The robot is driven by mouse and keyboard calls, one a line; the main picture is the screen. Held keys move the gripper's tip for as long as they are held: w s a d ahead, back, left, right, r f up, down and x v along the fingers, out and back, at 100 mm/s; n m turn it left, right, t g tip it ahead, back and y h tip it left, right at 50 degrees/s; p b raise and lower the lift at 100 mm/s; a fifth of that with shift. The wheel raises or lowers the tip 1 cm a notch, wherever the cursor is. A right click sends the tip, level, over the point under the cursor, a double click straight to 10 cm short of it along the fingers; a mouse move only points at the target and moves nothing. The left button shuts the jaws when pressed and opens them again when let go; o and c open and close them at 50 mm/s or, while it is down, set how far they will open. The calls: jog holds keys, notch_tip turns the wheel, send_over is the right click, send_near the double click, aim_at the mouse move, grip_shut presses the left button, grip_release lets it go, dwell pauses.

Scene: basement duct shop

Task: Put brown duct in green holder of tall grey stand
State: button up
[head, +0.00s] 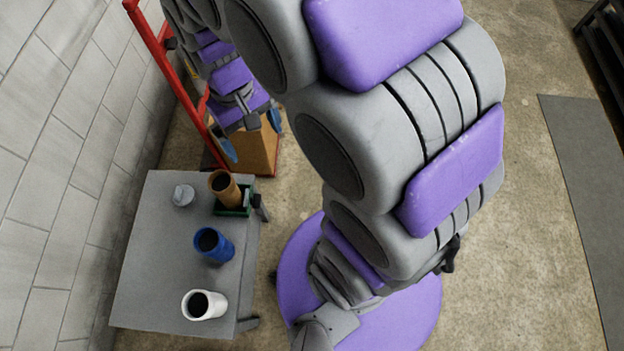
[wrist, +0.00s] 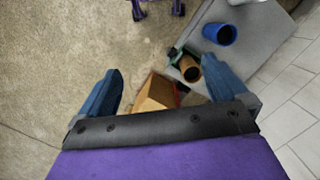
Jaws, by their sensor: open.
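The brown duct (head: 228,190) is a short open tube on the grey stand (head: 165,275). Its lower end is inside or right against the green holder (head: 248,196) at the stand's edge; it looks upright or slightly tilted. In the wrist view the brown duct (wrist: 188,70) and green holder (wrist: 174,56) show beside the right finger. My gripper (head: 251,137) is open and empty, with its two blue fingers apart, above and beyond the duct. In the wrist view the gripper (wrist: 163,72) has nothing between its fingertips; the holder's inside is mostly hidden.
A blue duct (head: 219,248) and a white duct (head: 214,311) stand on the same stand, with a small grey lidded item (head: 183,195). A brown box (head: 262,148) and red frame (head: 180,85) lie beyond. A tiled wall (head: 50,170) borders the left.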

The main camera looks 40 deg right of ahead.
jog(key=s+d+r, duration=0.1)
jog(key=s, duration=0.7)
jog(key=s+d+r, duration=0.1)
jog(key=s+r, duration=0.1)
jog(key=s, duration=0.6)
jog(key=shift+s+d+m, duration=0.25)
jog(key=shift+d+m, duration=0.15)
jog(key=shift+a, duration=0.15)
